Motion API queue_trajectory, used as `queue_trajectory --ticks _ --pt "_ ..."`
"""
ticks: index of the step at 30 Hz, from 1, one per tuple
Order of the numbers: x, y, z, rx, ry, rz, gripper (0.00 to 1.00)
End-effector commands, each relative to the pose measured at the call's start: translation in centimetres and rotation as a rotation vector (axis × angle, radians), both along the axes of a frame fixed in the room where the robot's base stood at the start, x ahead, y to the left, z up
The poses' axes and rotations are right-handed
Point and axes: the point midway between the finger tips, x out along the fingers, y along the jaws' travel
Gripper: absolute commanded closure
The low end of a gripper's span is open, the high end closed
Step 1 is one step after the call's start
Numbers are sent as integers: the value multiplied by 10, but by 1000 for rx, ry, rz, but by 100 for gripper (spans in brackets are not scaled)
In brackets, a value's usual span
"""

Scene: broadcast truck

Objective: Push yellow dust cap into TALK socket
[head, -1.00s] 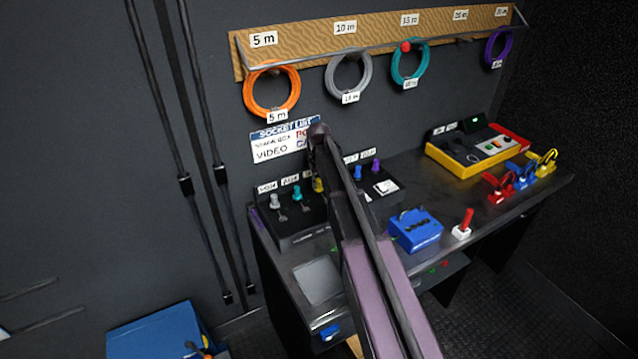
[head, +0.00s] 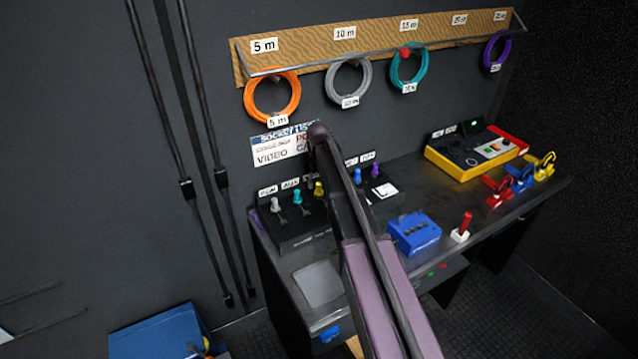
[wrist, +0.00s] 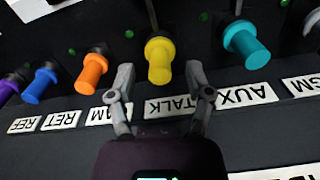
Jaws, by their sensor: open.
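The yellow dust cap (wrist: 160,62) stands at the TALK position of the black socket panel, above the TALK label (wrist: 172,107) in the wrist view. It also shows in the head view (head: 319,189), just left of my arm. My gripper (wrist: 159,77) is open, with one finger on each side of the yellow cap and small gaps visible between fingers and cap. The TALK socket itself is hidden behind the cap, and I cannot tell how deep the cap sits. In the head view my arm hides the gripper.
A teal cap (wrist: 247,46) stands right of the yellow one and an orange cap (wrist: 91,72) left, both close to my fingers. Blue (wrist: 42,84) and purple caps lie farther left. A blue box (head: 414,234) and red-handled switch (head: 465,224) stand on the desk.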

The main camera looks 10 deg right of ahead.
Motion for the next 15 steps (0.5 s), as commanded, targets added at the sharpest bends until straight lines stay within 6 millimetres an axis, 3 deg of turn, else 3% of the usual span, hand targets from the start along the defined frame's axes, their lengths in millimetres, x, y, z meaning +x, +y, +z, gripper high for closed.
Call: queue_trajectory --ticks 15 --pt "0 0 44 0 0 0 34"
